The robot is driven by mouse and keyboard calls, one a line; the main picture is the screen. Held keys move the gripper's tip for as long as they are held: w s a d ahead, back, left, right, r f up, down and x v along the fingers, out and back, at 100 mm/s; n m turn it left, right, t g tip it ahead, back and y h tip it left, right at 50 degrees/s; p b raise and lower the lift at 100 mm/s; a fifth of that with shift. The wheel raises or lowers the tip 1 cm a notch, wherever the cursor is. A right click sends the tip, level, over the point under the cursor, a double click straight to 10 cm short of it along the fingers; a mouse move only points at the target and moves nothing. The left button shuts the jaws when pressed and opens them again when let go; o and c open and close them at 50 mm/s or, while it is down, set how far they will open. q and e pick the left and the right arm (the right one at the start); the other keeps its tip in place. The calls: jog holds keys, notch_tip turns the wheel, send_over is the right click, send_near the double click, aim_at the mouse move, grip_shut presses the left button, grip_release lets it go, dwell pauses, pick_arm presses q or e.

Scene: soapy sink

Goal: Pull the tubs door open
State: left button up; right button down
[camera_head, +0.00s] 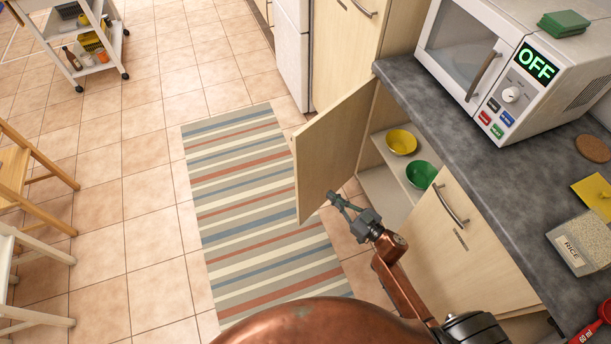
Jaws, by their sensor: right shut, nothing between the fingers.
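The tubs door (330,150) is a pale wooden cabinet door under the grey counter. It stands swung well out from the cabinet, its plain face turned toward me, with no handle showing on that face. The open cabinet (375,188) holds a yellow bowl (401,141) and a green bowl (421,174) on its shelf. My right gripper (333,197) is shut and empty, in front of the opening near the lower part of the door. I cannot tell whether it touches the door. My left gripper is not in view.
A closed door with a metal handle (451,204) is right of the opening. A microwave (500,62) and a rice box (583,243) stand on the counter (440,126).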

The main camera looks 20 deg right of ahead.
jog(key=b, duration=0.3)
send_near(301, 170)
jog(key=x, duration=0.5)
jog(key=shift+f, duration=0.2)
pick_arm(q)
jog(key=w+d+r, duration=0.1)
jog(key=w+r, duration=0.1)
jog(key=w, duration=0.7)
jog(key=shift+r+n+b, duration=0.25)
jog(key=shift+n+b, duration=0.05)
pick_arm(e)
jog(key=shift+x, duration=0.95)
jog(key=shift+r, duration=0.15)
